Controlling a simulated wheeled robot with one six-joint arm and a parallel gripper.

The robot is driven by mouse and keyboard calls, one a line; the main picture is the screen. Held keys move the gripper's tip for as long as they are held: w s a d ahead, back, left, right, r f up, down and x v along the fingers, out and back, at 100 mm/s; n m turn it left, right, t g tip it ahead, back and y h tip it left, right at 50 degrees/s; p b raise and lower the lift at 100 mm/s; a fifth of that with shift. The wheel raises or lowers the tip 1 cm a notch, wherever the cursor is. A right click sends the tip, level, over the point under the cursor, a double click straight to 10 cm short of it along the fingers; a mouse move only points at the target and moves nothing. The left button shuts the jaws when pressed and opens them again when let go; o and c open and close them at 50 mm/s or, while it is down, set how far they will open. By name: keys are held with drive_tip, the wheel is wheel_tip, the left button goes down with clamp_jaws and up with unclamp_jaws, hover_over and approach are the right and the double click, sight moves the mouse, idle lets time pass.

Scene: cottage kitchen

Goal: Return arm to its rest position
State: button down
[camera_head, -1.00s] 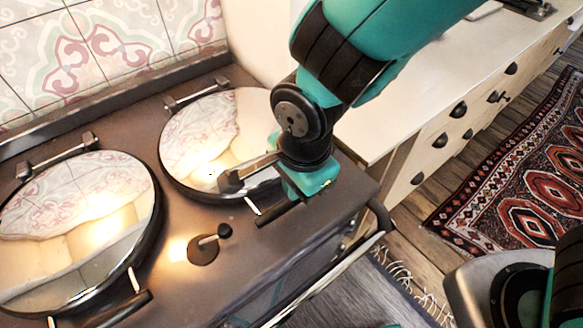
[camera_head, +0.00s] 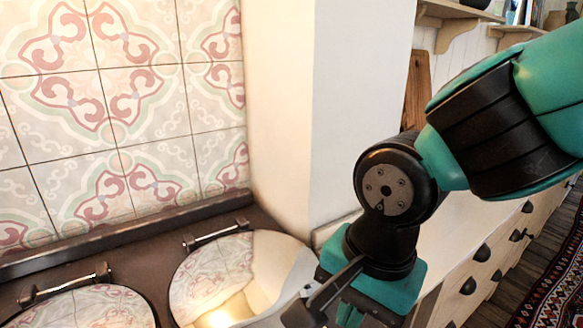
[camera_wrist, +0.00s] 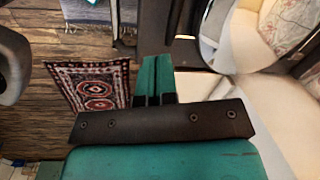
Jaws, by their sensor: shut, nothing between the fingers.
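My gripper (camera_head: 322,302) is at the bottom of the head view, just in front of the right edge of a shiny round stove lid (camera_head: 235,270). The teal and black arm reaches in from the right. In the wrist view, the two teal fingers of my gripper (camera_wrist: 157,72) lie side by side, shut, with nothing between them. The fingertips are partly cut off or hidden in the head view.
A second round lid (camera_head: 85,308) is at the lower left. A tiled wall (camera_head: 130,110) and white pillar (camera_head: 285,120) stand behind. A drawer counter (camera_head: 455,240) runs right. The wrist view shows a patterned rug (camera_wrist: 93,88) on the wood floor.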

drive_tip(key=s+d+r+n+y, duration=0.2)
drive_tip(key=d+n, duration=0.5)
drive_tip(key=n, duration=0.7)
drive_tip(key=shift+s+d+r+n+g+y, duration=0.35)
drive_tip(key=shift+s+r, duration=0.3)
drive_tip(key=shift+s, duration=0.6)
drive_tip(key=shift+a, duration=0.15)
